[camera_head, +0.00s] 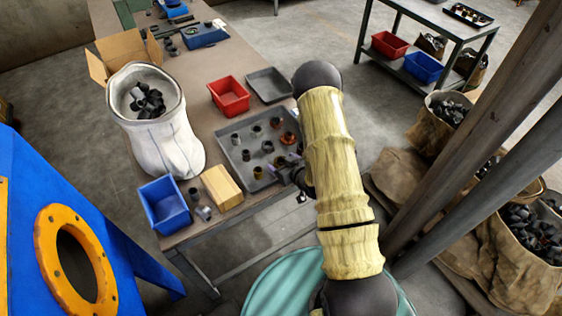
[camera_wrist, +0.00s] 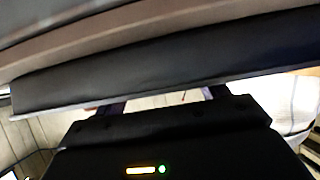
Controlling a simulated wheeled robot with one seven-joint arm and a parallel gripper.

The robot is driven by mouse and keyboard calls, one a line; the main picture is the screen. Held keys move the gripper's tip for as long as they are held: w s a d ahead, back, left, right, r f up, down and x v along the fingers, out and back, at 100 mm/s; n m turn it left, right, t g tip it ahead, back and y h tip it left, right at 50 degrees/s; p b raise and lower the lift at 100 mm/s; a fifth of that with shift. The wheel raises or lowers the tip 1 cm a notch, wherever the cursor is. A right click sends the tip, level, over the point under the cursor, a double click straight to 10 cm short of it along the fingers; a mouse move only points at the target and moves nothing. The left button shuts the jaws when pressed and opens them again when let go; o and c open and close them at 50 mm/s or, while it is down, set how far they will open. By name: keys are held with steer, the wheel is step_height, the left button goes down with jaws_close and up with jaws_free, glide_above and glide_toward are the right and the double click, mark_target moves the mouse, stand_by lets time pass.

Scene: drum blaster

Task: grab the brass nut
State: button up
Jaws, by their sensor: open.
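A grey tray (camera_head: 228,152) on the workbench holds several small round metal fittings. A small brass-coloured ring-like piece (camera_head: 258,172), which looks like the brass nut, sits near the tray's front edge. My gripper (camera_head: 279,166) is over the tray's right side, just right of that piece, and is open. Whether it touches the piece cannot be told. In the wrist view the gripper's fingers (camera_wrist: 162,99) show apart with pale, slatted surface between them; a broad dark band covers the upper part, and no nut is visible there.
A copper-coloured fitting (camera_head: 289,138) lies at the tray's right edge. Around the tray are a red bin (camera_head: 229,97), an empty grey tray (camera_head: 268,85), a wooden block (camera_head: 221,188), a blue bin (camera_head: 164,206) and a white sack (camera_head: 165,140). Wooden posts (camera_head: 470,150) stand right of my arm.

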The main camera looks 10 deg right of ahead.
steer(key=shift+w+f, duration=0.1)
steer(key=shift+w, duration=0.05)
steer(key=shift+c, duration=0.4)
steer(key=c, duration=1.1)
step_height(320, 180, up, 10)
steer(key=shift+b, duration=0.4)
